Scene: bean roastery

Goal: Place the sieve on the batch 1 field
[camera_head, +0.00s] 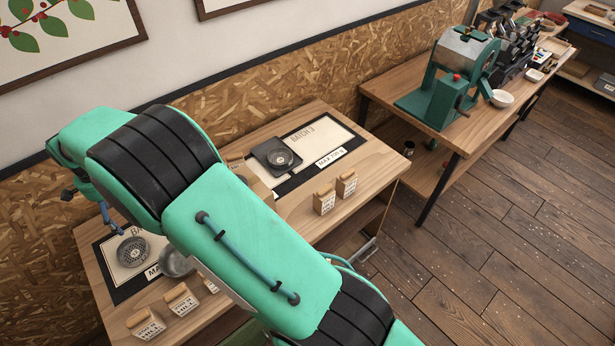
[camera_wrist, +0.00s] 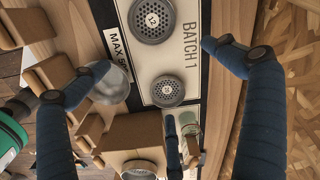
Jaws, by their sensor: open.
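The batch 1 field (camera_wrist: 190,62) is a white panel with a black border; it also shows at the left in the head view (camera_head: 113,283). In the wrist view, a round grey perforated sieve (camera_wrist: 153,19) lies on it at the top, and a smaller sieve (camera_wrist: 168,91) appears over its lower part. A third perforated disc (camera_wrist: 139,169) is partly cut off at a wooden box.
A grey bowl (camera_wrist: 110,85) sits beside the field, near several wooden label blocks (camera_head: 182,300). On the right, the batch 3 field (camera_head: 318,140) bears a black scale (camera_head: 289,167) with a round disc. A green machine (camera_head: 440,95) stands on another table.

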